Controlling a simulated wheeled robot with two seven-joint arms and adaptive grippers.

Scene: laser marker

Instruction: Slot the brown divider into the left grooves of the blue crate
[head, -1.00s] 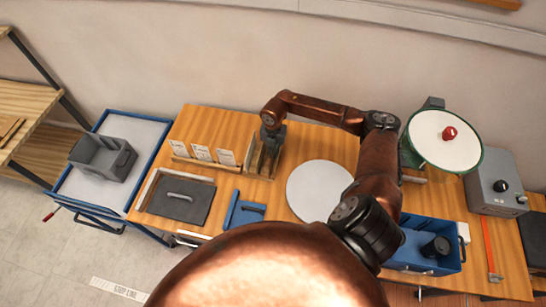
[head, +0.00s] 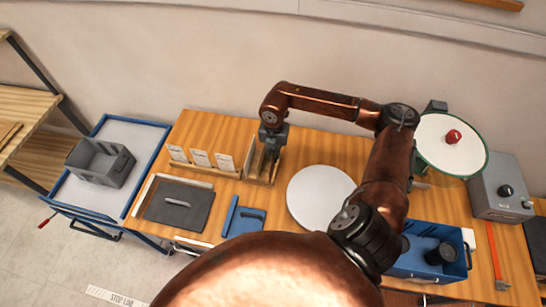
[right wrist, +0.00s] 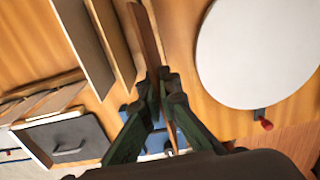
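The brown divider (right wrist: 147,32) is a thin upright panel at the wooden rack (head: 259,179). My right gripper (right wrist: 165,82) reaches down at the rack, its fingers close together on both sides of the divider's edge. It also shows in the head view (head: 270,150), where its fingertips are hard to make out. The blue crate (head: 459,269) stands at the right front of the table, partly hidden by my right arm. A dark cylinder lies in it. Its grooves cannot be made out. My left gripper is not in view.
Other panels (right wrist: 85,45) stand beside the divider. A white disc (head: 318,196) lies right of the rack. A blue piece with a handle (head: 243,216), a dark lid (head: 180,206) and white cards (head: 200,158) are nearby. A green-rimmed round plate (head: 440,150) stands at the right.

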